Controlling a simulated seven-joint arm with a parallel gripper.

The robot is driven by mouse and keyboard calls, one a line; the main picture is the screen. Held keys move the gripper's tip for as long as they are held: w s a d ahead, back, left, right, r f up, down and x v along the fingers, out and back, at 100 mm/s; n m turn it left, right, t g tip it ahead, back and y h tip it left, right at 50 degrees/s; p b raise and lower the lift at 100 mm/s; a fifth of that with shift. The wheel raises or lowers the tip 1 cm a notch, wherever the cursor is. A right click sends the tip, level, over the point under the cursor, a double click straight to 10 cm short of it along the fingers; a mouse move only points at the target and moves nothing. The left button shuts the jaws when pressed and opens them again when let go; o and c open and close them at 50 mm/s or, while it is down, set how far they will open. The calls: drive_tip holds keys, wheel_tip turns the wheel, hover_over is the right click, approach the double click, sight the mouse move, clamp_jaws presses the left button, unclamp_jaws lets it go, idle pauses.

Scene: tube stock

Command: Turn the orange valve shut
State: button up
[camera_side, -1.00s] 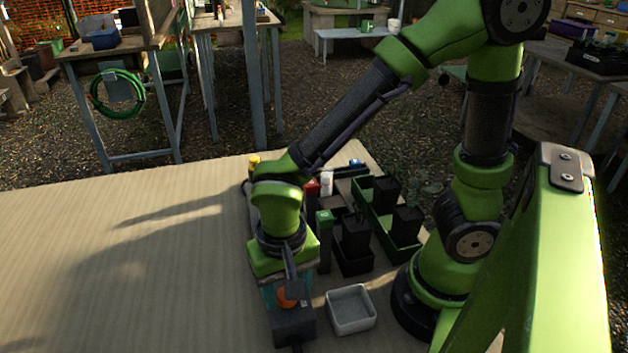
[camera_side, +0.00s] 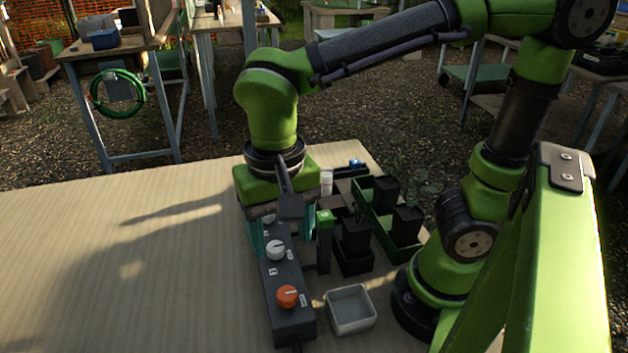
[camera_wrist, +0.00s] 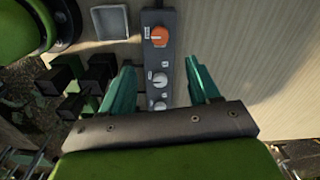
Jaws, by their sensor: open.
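The orange valve (camera_side: 288,296) is a round knob with a pale mark on top, at the near end of a dark grey panel (camera_side: 282,318). A white knob (camera_side: 276,250) sits behind it on the same panel. In the wrist view, the orange valve (camera_wrist: 159,36) is at the top, with white knobs (camera_wrist: 160,80) below it. My gripper (camera_side: 264,242) is open above the far part of the panel, away from the orange valve. In the wrist view, its teal fingers (camera_wrist: 163,88) stand apart on either side of the panel, with nothing held.
A pale square tray (camera_side: 371,326) stands right of the panel. Black pots (camera_side: 354,262) and a green crate (camera_side: 398,256) stand behind it. A green-topped post (camera_side: 325,218) is close beside my gripper. The wooden tabletop on the left is clear.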

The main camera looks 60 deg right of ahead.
drive_tip(key=shift+r, duration=2.1)
drive_tip(key=w+d+f+n+t+y, duration=0.1)
drive_tip(key=d+n+t+y, duration=0.1)
drive_tip(key=d+t, duration=0.5)
drive_tip(key=d+n, duration=0.1)
drive_tip(key=d, duration=0.5)
drive_tip(key=shift+w+d, duration=0.3)
drive_tip(key=shift+d, duration=0.05)
